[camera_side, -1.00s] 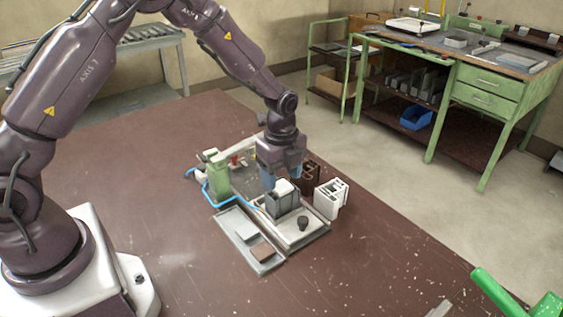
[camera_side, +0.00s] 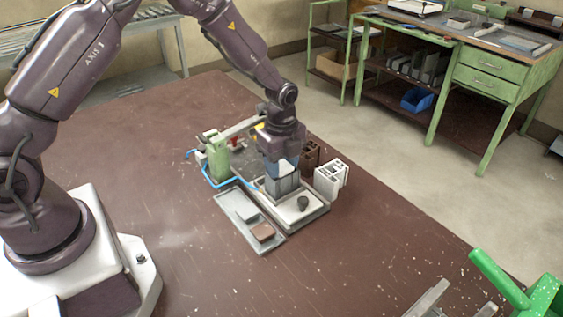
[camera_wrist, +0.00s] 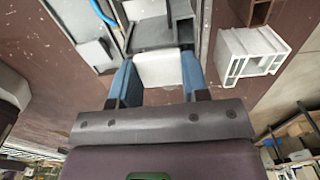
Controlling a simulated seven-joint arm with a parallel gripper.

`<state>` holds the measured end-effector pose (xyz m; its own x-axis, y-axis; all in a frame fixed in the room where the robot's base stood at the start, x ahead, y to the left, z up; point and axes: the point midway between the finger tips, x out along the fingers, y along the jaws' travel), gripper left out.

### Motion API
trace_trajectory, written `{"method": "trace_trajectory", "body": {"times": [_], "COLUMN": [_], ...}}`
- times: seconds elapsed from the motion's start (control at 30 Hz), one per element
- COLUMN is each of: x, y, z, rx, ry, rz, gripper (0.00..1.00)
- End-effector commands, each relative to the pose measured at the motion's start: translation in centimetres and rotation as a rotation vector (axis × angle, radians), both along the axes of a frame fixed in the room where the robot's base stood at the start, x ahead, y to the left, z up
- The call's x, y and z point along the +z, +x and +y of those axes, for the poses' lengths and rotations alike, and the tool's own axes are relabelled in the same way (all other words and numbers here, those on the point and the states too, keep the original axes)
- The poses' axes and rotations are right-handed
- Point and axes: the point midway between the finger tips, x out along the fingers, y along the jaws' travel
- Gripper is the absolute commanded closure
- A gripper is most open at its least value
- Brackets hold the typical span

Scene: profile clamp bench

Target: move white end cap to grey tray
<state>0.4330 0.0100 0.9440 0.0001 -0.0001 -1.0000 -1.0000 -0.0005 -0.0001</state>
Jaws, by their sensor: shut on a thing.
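The white end cap (camera_wrist: 160,68) is between the blue fingers of my gripper (camera_wrist: 156,78) in the wrist view, and the jaws are shut on it. In the side view my gripper (camera_side: 282,170) is directly over the upright grey profile (camera_side: 283,187), and its fingers mostly hide the cap. I cannot tell whether the cap still touches the profile.
A white profile (camera_side: 331,178) and a brown profile (camera_side: 311,153) stand to the right of and behind the fixture (camera_side: 318,215). A dark knob (camera_side: 303,203) rises from its front. A green post (camera_side: 218,157) and a blue hose (camera_side: 212,190) are at the left. The near tabletop is mostly clear.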

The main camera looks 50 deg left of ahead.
Motion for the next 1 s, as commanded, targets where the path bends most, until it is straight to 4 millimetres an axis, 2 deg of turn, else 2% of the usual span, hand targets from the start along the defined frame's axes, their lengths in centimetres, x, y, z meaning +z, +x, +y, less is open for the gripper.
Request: {"method": "trace_trajectory", "body": {"times": [0.33,1.0], "x": [0.3,3.6], "y": [0.0,0.0], "z": [0.0,0.0], "rx": [0.0,0.0], "ry": [0.0,0.0], "rz": [-0.001,0.0], "gripper": [0.77,0.77]}}
